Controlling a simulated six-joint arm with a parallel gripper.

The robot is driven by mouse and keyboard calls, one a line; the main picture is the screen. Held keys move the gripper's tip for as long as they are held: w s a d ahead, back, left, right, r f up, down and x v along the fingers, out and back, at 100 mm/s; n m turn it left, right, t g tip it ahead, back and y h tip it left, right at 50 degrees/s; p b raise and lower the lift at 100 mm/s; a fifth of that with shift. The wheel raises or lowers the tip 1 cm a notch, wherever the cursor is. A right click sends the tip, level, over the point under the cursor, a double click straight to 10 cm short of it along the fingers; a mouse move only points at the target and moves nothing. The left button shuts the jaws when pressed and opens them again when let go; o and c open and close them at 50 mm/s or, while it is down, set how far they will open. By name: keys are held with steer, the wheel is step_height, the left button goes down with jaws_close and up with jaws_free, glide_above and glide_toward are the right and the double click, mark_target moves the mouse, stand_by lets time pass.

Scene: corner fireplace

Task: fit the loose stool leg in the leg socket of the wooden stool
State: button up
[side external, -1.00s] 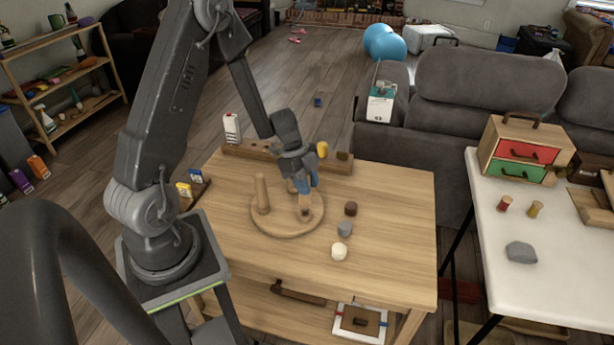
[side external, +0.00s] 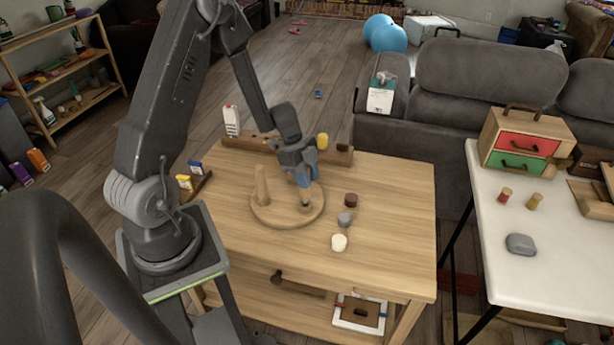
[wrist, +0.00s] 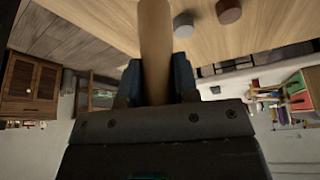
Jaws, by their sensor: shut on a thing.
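The wooden stool (side external: 279,219) lies as a round light-wood disc on the table, with one leg (side external: 262,183) standing up from its left part. My gripper (side external: 304,182) is above the disc's right part, its blue fingers shut on the loose stool leg (side external: 305,197). The leg's lower end is at or just above the disc; I cannot tell whether it is in the leg socket, which is hidden. In the wrist view, the loose leg (wrist: 155,45) runs between the two fingers (wrist: 156,85).
On the table (side external: 390,210), a brown piece (side external: 351,200), a grey piece (side external: 345,219) and a white piece (side external: 339,242) stand right of the stool. A long wooden rack (side external: 260,147) with a yellow-topped item (side external: 322,141) lies behind. The table's right side is clear.

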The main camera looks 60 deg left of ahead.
steer(key=shift+f, duration=1.25)
stand_by(0.7)
steer(key=o, duration=0.9)
steer(key=shift+o, duration=0.2)
steer(key=shift+r, duration=0.1)
steer(key=v, duration=1.3)
steer(key=s+d+r+n+y, duration=0.25)
steer(key=d+r+n, duration=0.25)
steer(key=d+r, duration=0.6)
steer(key=s+d+r+n+t+y, duration=0.1)
steer(key=s+d+r+n+t, duration=0.2)
steer(key=s+d+r+n, duration=0.3)
steer(key=s+d+n, duration=0.2)
steer(key=s, duration=0.2)
steer(key=shift+s+d+r+t+y, duration=0.25)
steer(key=shift+s+t+y, duration=0.05)
steer(key=shift+s+y, duration=0.1)
